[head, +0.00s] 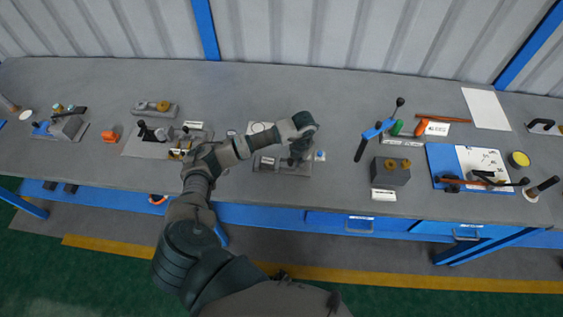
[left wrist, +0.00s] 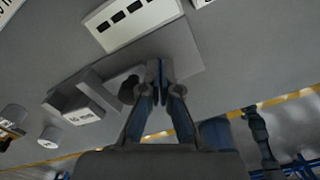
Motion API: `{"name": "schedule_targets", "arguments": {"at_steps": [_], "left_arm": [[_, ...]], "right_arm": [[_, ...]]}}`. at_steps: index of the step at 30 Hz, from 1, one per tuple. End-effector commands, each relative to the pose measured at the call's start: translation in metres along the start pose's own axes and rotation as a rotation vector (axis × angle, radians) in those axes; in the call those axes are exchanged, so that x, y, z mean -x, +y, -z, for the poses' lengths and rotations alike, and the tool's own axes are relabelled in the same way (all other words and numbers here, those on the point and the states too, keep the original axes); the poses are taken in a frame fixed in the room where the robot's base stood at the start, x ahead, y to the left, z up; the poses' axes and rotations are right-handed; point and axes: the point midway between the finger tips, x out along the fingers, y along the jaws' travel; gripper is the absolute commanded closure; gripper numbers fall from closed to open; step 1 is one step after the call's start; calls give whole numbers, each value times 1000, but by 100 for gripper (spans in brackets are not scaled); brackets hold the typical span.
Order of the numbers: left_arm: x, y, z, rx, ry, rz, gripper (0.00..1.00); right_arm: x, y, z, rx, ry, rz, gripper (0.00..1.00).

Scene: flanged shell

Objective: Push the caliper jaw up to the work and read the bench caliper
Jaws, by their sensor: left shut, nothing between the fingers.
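The bench caliper (head: 292,173) is a flat grey base on the bench in the middle of the head view. My left gripper (head: 300,152) is over its right part, fingers pointing down, and hides much of it. In the left wrist view the fingers (left wrist: 160,88) are shut and empty, low over the grey plate (left wrist: 182,52). A grey block with a white label (left wrist: 83,115) stands left of them. A dark rounded piece (left wrist: 128,90) lies between block and fingers; I cannot tell whether it touches either. A white panel with dark squares (left wrist: 132,20) lies beyond. My right gripper is not in view.
Left of the caliper is a fixture plate with a black-handled part (head: 150,133). Bare bench lies between caliper and lever tool.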

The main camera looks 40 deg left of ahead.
Motion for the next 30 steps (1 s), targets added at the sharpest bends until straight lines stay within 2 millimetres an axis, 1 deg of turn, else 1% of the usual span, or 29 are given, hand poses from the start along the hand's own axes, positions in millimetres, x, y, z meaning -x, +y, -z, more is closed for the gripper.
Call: {"name": "schedule_targets", "arguments": {"at_steps": [24,30], "left_arm": [[0,18,10,0,0,-2,100],[0,18,10,1,0,-2,100]], "right_arm": [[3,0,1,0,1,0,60],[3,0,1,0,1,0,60]]}}
